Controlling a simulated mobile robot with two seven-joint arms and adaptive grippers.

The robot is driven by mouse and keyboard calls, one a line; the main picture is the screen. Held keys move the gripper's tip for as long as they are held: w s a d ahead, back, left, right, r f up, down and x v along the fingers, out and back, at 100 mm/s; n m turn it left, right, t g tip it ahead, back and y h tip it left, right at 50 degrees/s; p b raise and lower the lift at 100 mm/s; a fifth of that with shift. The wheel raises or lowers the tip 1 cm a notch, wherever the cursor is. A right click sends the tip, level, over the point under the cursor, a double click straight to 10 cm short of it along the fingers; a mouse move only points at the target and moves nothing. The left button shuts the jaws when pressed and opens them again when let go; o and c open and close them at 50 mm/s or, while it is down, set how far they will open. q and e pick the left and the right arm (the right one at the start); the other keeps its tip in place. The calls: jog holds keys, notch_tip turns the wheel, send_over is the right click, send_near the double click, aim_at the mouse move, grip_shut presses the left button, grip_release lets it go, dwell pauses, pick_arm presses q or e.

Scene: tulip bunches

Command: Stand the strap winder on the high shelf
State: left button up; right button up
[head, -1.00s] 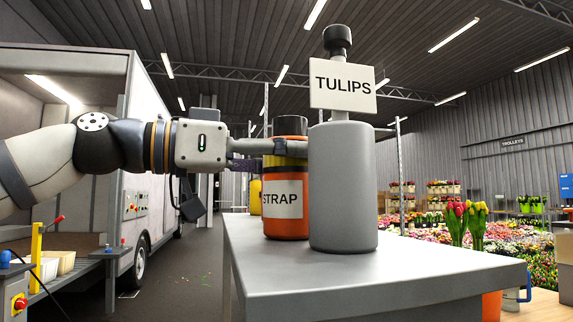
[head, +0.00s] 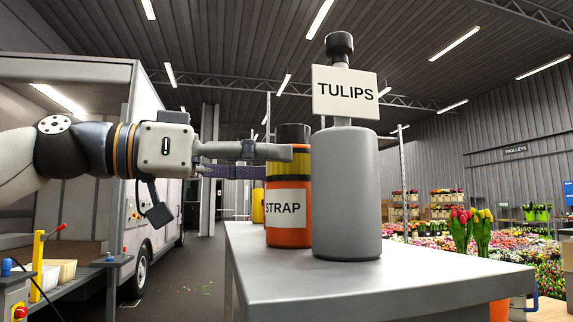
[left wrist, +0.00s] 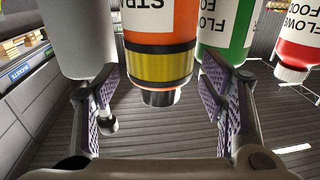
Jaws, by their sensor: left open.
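The strap winder (head: 288,232) is an orange cylinder with a yellow band, a black cap and a STRAP label. It stands upright on a grey top (head: 400,282), beside a grey cylinder. I cannot tell whether this top is the high shelf. My left gripper (head: 276,163) is open at the height of the yellow band, one finger crossing in front of the winder. In the left wrist view, the winder (left wrist: 158,65) appears upside down between the two spread fingertips, with gaps on both sides. My right gripper is not in view.
The grey cylinder (head: 346,200) with a TULIPS sign (head: 345,92) stands close right of the winder. Green (left wrist: 228,30) and red (left wrist: 296,40) flower food bottles show in the left wrist view. Tulips (head: 471,230) stand beyond the top, whose front right is bare.

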pick_arm(q)
jog(key=v, duration=0.8)
jog(key=shift+b, duration=0.3)
jog(key=shift+a, duration=0.1)
